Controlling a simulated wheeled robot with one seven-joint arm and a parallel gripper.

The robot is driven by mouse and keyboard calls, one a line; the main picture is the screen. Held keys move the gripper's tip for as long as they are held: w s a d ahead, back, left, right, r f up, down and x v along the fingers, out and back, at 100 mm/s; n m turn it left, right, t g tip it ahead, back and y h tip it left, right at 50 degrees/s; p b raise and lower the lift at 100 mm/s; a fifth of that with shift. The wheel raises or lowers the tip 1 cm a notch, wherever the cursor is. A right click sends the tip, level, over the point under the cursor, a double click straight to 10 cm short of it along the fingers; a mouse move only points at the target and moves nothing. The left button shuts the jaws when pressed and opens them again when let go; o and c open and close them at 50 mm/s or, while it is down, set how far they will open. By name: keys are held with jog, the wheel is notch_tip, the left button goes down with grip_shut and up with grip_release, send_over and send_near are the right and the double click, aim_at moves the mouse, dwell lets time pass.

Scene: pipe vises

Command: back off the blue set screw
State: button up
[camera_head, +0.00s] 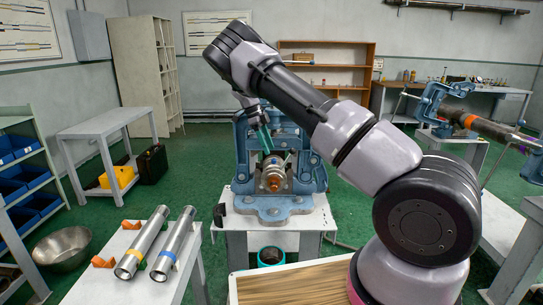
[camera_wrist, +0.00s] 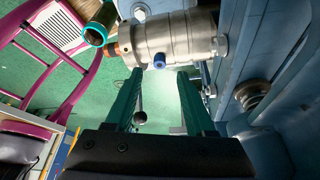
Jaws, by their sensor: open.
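The blue set screw (camera_wrist: 159,61) sticks out from the side of a silver cylindrical fitting (camera_wrist: 175,36) in the wrist view. The screw's tip lies near the gap between the fingertips, with nothing gripped. In the head view my gripper (camera_head: 264,140) is just above the fitting, pointing down.
Two silver pipes, banded orange (camera_head: 143,244) and blue (camera_head: 173,244), lie on a left-hand table. A second blue vise (camera_head: 436,105) holds a pipe at right. A teal-rimmed container (camera_head: 271,256) sits below the vise stand. The vise's blue frame (camera_wrist: 250,45) rises close on the wrist view's right.

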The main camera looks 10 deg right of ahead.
aim_at(274, 160)
jog(key=shift+x, duration=2.1)
grip_shut()
jog(key=n, duration=0.2)
jog(key=n+t, duration=0.1)
jog(key=n, duration=0.1)
jog(key=n+t, duration=0.1)
jog(key=n, duration=0.1)
jog(key=shift+s, duration=0.3)
jog(key=n+t, duration=0.1)
jog(key=n, duration=0.1)
jog(key=n+t, duration=0.1)
jog(key=n, duration=0.1)
jog(key=shift+s+n, duration=0.2)
jog(key=shift+n, duration=0.2)
jog(key=shift+n+t+y, duration=0.3)
jog(key=shift+n+t, duration=0.2)
jog(key=shift+n, duration=1)
jog(key=shift+s, duration=0.1)
